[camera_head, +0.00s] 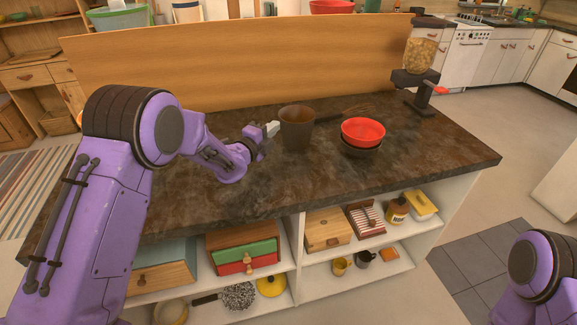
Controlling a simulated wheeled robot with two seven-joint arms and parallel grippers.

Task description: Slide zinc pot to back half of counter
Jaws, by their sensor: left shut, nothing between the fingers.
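The zinc pot (297,130) is a dark grey-brown, open-topped pot. It stands upright on the dark stone counter (215,200), around the middle of its depth. My left gripper (273,129) is shut and empty. Its fingertips are at the left side of the pot; I cannot tell whether they touch it. My right gripper is out of view; only part of my right arm shows at the lower right.
A red bowl (363,130) sits in a dark bowl right of the pot. A dispenser (415,75) stands at the back right. A wooden panel (240,58) rises along the back edge. The front right counter is clear.

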